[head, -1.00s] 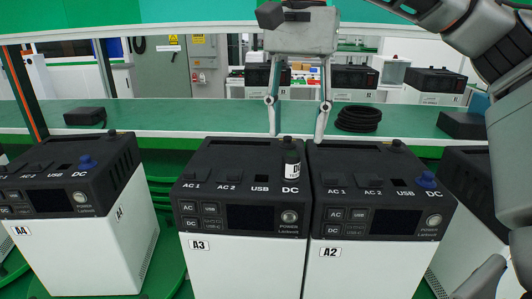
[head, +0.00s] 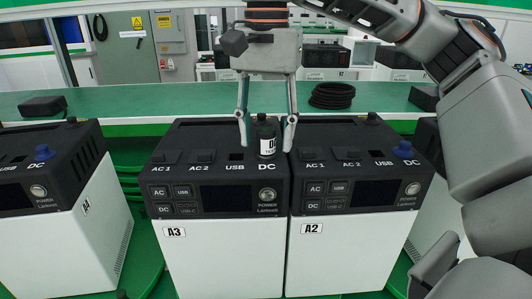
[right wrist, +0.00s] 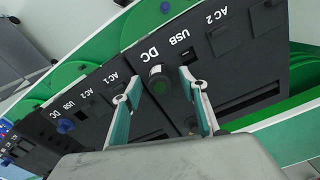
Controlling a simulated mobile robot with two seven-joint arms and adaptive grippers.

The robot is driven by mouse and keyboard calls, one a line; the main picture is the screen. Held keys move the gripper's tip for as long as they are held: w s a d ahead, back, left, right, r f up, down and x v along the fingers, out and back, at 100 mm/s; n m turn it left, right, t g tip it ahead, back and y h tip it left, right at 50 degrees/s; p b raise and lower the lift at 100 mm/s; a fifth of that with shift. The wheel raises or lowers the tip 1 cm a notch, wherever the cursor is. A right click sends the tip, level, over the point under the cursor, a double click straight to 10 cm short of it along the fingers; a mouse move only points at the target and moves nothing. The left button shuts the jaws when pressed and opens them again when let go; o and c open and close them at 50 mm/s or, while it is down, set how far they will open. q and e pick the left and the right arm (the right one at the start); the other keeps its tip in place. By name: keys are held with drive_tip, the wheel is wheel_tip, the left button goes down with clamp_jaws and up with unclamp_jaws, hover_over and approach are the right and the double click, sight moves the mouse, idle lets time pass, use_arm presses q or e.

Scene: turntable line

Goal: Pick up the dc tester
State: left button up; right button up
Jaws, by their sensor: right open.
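The dc tester (head: 266,139), a small black cylinder with a white label, stands upright at the DC socket on top of power unit A3 (head: 218,265). It also shows from above, with a greenish end, in the right wrist view (right wrist: 158,80). My right gripper (head: 267,146) is open, pointing down, with one finger on each side of the tester. In the right wrist view its fingertips (right wrist: 160,79) flank the tester with a gap on both sides. My left gripper is not in view.
Power unit A2 (head: 335,265) stands close against A3 on the right and has a blue knob (head: 404,149) at its DC socket. Another unit (head: 75,240) stands to the left across a gap. Behind is a green bench (head: 170,103) with a coiled black cable (head: 332,95).

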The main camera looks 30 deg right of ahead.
drive_tip(key=shift+r, duration=0.1)
clamp_jaws()
drive_tip(key=shift+r, duration=0.1)
